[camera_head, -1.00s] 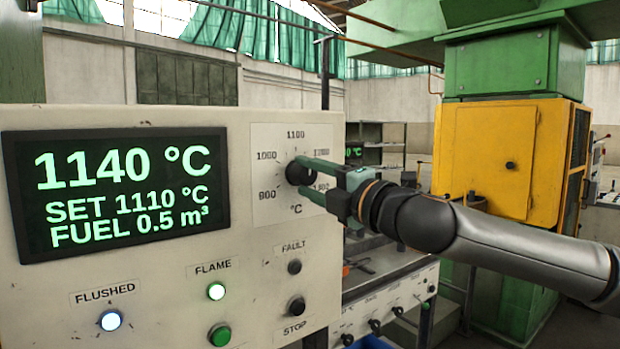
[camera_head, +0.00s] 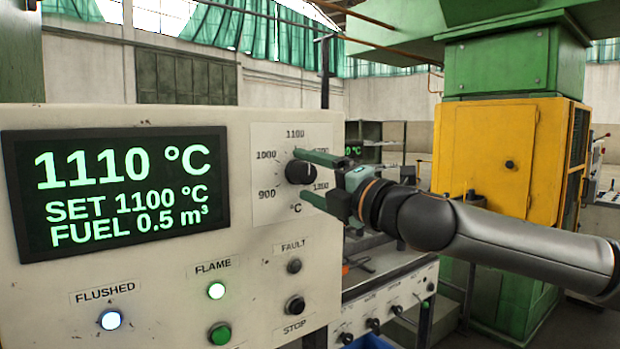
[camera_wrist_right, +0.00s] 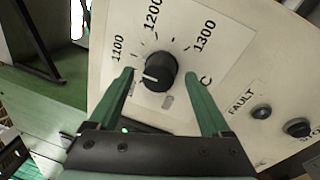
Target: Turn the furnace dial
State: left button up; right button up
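The furnace dial (camera_head: 297,173) is a black round knob on a white scale plate (camera_head: 265,206) on the control panel. In the right wrist view the knob (camera_wrist_right: 160,72) shows a white pointer line toward the 1100 side. My right gripper (camera_head: 300,174) is open, with one green finger above the knob and one below. In the wrist view gaps show between the knob and both fingers. The display (camera_head: 120,192) reads 1110 °C, SET 1100 °C, FUEL 0.5 m³. My left gripper is not in view.
Below the dial are the FAULT lamp (camera_head: 294,266) and a black STOP button (camera_head: 295,305). The FLAME lamp (camera_head: 216,290) and FLUSHED lamp (camera_head: 110,320) are lit. A yellow cabinet (camera_head: 490,150) stands behind my right arm.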

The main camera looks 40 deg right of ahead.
jog(key=shift+s+f+b, duration=0.15)
jog(key=shift+s+b, duration=0.25)
jog(key=s+f+b, duration=0.1)
jog(key=s+b, duration=0.2)
jog(key=s, duration=0.8)
jog(key=shift+s+a+f, duration=0.15)
jog(key=shift+s+a, duration=0.1)
jog(key=shift+s, duration=0.05)
dwell(0.4)
